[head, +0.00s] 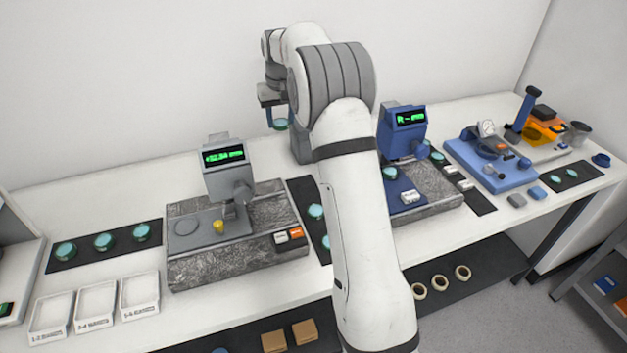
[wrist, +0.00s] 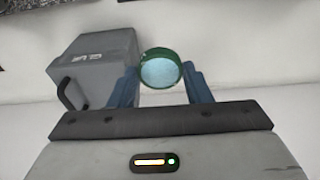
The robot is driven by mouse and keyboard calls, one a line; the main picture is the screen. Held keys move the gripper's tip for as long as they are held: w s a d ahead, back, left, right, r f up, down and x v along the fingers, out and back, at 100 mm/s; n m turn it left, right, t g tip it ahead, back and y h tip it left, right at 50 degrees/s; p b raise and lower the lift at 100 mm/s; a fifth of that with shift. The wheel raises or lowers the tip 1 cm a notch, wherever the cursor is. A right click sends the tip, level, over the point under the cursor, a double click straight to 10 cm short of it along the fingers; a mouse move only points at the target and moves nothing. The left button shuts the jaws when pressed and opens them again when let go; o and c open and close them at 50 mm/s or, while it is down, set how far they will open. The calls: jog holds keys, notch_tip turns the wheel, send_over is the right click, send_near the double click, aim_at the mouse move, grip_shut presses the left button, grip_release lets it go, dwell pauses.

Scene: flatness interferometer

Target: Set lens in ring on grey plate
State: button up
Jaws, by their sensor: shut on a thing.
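My gripper (head: 279,118) is raised above the back of the bench in the head view, well above and right of the left instrument. It is shut on a lens, a round pale-blue disc with a green rim (wrist: 160,70), held between the two blue fingers in the wrist view. The lens also shows as a small teal shape under the gripper in the head view (head: 280,125). The grey plate (head: 207,243) lies on the left speckled stone base, with a round grey ring (head: 186,226) on its left part. The lens is apart from the ring.
A grey gauge head with green display (head: 223,158) overhangs the plate, and a yellow knob (head: 218,226) stands beside the ring. A blue instrument (head: 404,130) stands to the right. Dark mats with teal discs (head: 103,242) and white trays (head: 95,307) lie left. A grey box (wrist: 97,65) shows behind the lens.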

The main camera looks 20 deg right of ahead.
aim_at(284, 173)
notch_tip(284, 173, down, 17)
jog(key=shift+s+a+f+p, duration=0.1)
jog(key=shift+s+f+p, duration=0.1)
jog(key=shift+p, duration=0.8)
jog(key=o, duration=1)
jog(key=shift+r, duration=0.1)
